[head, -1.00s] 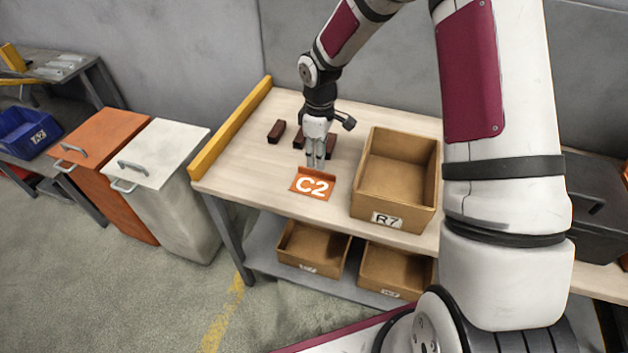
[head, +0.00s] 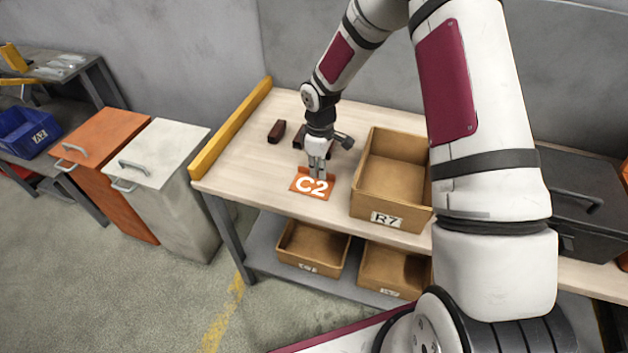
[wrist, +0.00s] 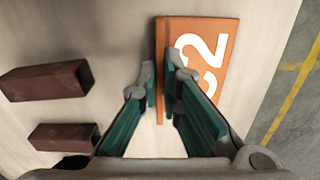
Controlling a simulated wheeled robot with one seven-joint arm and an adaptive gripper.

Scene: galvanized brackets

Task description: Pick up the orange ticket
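The orange ticket (head: 312,186) lies near the front edge of the wooden bench top, with white "C2" print and a raised strip along its back edge. It also shows in the wrist view (wrist: 205,62), partly covered by a finger. My gripper (head: 317,170) is over the ticket's back edge, pointing down. In the wrist view my gripper (wrist: 160,75) has its fingertips on either side of the raised strip, with a narrow gap between them. The fingers look open; whether either one touches the strip is hard to tell.
Dark red-brown blocks (head: 277,131) lie behind the ticket; two show in the wrist view (wrist: 47,82). A cardboard-coloured bin labelled R7 (head: 387,219) stands close to the right. A yellow rail (head: 232,128) edges the bench's left side. Bare bench top lies left of the ticket.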

